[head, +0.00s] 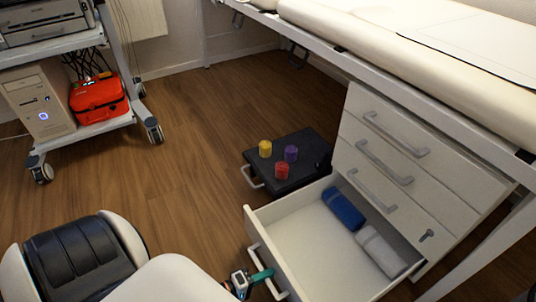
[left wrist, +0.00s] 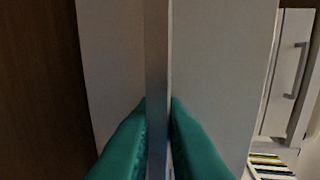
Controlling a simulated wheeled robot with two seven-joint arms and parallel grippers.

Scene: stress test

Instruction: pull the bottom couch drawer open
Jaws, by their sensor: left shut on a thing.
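The bottom couch drawer (head: 312,250) is pulled well out of the white drawer unit (head: 375,180) under the couch. A blue roll (head: 343,208) and a white roll (head: 381,250) lie inside it at the back. My left gripper (head: 262,275) is at the drawer's front, its green fingers shut on the grey bar handle (head: 277,290). In the left wrist view the fingers (left wrist: 158,135) press on both sides of the handle bar (left wrist: 157,60), with the pale drawer front behind. My right gripper is not in view.
A dark low step (head: 310,148) with yellow, purple and red pots stands behind the drawer. A trolley (head: 95,128) with a computer and a red case (head: 98,98) stands at the left. The couch (head: 440,60) overhangs the unit. Wood floor (head: 190,150) between is clear.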

